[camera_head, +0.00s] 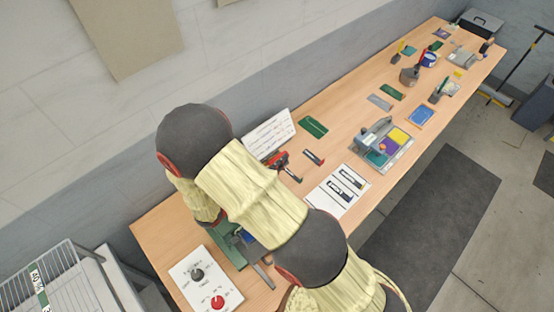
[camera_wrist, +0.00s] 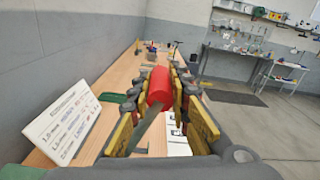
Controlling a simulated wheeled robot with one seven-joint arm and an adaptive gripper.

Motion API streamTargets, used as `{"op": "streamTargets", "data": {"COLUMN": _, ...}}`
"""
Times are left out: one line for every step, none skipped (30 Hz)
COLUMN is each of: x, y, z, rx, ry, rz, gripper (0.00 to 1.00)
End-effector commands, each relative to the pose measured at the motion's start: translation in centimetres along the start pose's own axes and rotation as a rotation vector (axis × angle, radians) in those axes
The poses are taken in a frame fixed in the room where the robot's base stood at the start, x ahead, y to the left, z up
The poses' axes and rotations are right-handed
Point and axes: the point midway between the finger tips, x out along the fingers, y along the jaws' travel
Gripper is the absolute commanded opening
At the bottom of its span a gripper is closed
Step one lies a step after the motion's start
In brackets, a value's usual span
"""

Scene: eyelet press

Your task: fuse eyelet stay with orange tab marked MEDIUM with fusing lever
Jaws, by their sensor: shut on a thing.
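My gripper (camera_wrist: 163,95) is shut on the red cylindrical grip (camera_wrist: 158,88) of a lever in the wrist view. A flat grey bar (camera_wrist: 150,132) runs from the grip back toward the camera. In the head view my gripper (camera_head: 280,163) shows only partly behind my arm, near the white board. A green-based fixture (camera_head: 219,243) with a blue part (camera_head: 241,237) and a grey bar (camera_head: 263,273) is mostly hidden by my arm. I cannot make out the eyelet stay, its orange tab or any MEDIUM marking.
A white board with writing (camera_head: 271,133) stands by the wall; it shows close on the left in the wrist view (camera_wrist: 62,122). A panel with a black knob and red button (camera_head: 205,280) lies at the near end. A printed sheet (camera_head: 337,190) and a grey machine (camera_head: 375,137) are farther along the table.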

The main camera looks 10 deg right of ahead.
Motion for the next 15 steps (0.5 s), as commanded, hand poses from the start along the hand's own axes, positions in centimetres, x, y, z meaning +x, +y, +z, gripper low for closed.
{"op": "streamTargets", "data": {"x": 0.00, "y": 0.00, "z": 0.01, "rx": 0.000, "ry": 0.000, "rz": 0.000, "gripper": 0.00}}
{"op": "streamTargets", "data": {"x": 0.00, "y": 0.00, "z": 0.01, "rx": 0.000, "ry": 0.000, "rz": 0.000, "gripper": 0.00}}
{"op": "streamTargets", "data": {"x": 0.00, "y": 0.00, "z": 0.01, "rx": 0.000, "ry": 0.000, "rz": 0.000, "gripper": 0.00}}
{"op": "streamTargets", "data": {"x": 0.00, "y": 0.00, "z": 0.01, "rx": 0.000, "ry": 0.000, "rz": 0.000, "gripper": 0.00}}
{"op": "streamTargets", "data": {"x": 0.00, "y": 0.00, "z": 0.01, "rx": 0.000, "ry": 0.000, "rz": 0.000, "gripper": 0.00}}
{"op": "streamTargets", "data": {"x": 0.00, "y": 0.00, "z": 0.01, "rx": 0.000, "ry": 0.000, "rz": 0.000, "gripper": 0.00}}
{"op": "streamTargets", "data": {"x": 0.00, "y": 0.00, "z": 0.01, "rx": 0.000, "ry": 0.000, "rz": 0.000, "gripper": 0.00}}
{"op": "streamTargets", "data": {"x": 0.00, "y": -0.01, "z": 0.00, "rx": 0.001, "ry": 0.000, "rz": 0.000, "gripper": 0.00}}
{"op": "streamTargets", "data": {"x": 0.00, "y": -0.03, "z": -0.02, "rx": 0.003, "ry": 0.000, "rz": 0.000, "gripper": 0.00}}
{"op": "streamTargets", "data": {"x": -0.01, "y": -0.07, "z": -0.05, "rx": 0.005, "ry": 0.000, "rz": 0.000, "gripper": 0.00}}
{"op": "streamTargets", "data": {"x": 0.00, "y": -0.11, "z": -0.10, "rx": 0.008, "ry": 0.000, "rz": 0.000, "gripper": 0.00}}
{"op": "streamTargets", "data": {"x": -0.01, "y": -0.20, "z": -0.17, "rx": 0.015, "ry": 0.000, "rz": 0.000, "gripper": 0.00}}
{"op": "streamTargets", "data": {"x": -0.01, "y": -0.28, "z": -0.23, "rx": 0.022, "ry": 0.000, "rz": 0.000, "gripper": 0.00}}
{"op": "streamTargets", "data": {"x": -0.01, "y": -0.37, "z": -0.32, "rx": 0.030, "ry": 0.000, "rz": 0.000, "gripper": 0.00}}
{"op": "streamTargets", "data": {"x": -0.02, "y": -0.54, "z": -0.47, "rx": 0.043, "ry": 0.000, "rz": 0.000, "gripper": 0.00}}
